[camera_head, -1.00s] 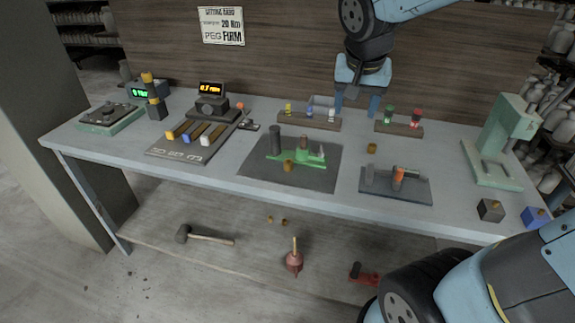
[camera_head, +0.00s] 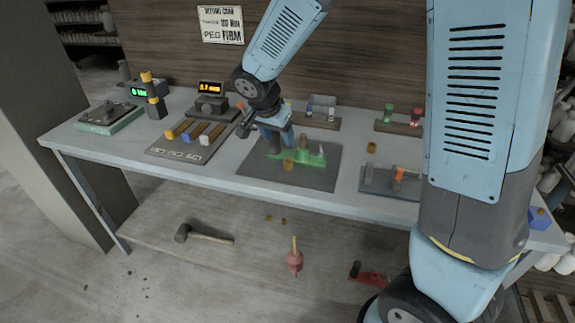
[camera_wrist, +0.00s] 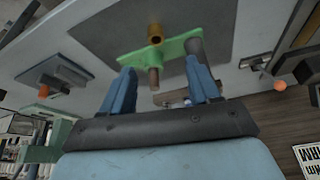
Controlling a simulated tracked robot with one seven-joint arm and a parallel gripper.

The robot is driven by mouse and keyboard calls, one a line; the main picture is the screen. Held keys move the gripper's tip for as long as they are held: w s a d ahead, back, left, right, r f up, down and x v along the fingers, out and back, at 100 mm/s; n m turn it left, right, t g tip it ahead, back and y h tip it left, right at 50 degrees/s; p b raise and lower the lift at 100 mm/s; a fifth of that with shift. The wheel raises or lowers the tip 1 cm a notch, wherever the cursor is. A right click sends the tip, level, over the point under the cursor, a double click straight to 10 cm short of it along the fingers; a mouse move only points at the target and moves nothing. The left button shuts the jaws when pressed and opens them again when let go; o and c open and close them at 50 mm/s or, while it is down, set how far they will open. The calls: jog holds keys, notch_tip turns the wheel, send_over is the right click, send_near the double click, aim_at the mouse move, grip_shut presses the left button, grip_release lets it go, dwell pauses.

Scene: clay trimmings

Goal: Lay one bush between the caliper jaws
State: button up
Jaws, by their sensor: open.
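A brass bush (camera_head: 288,166) stands at the near edge of a green fixture (camera_head: 314,159); it also shows in the wrist view (camera_wrist: 155,34). A second brass bush (camera_head: 371,147) stands on the bench to the right.
A grey post (camera_wrist: 196,47) rises from the fixture beside one finger. Racks (camera_head: 318,120) stand behind the fixture. A plate with an orange cylinder (camera_head: 388,183) lies to the right.

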send_over(287, 163)
jog(key=a, duration=0.1)
jog(key=f, duration=0.5)
jog(key=shift+s+a+f, duration=0.2)
jog(key=shift+s+f, duration=0.1)
jog(key=shift+s, duration=0.05)
jog(key=x, duration=0.4)
jog(key=shift+s+d+f, duration=0.1)
jog(key=shift+s+d, duration=0.15)
jog(key=shift+s, duration=0.05)
jog(key=shift+x, duration=0.75)
grip_shut()
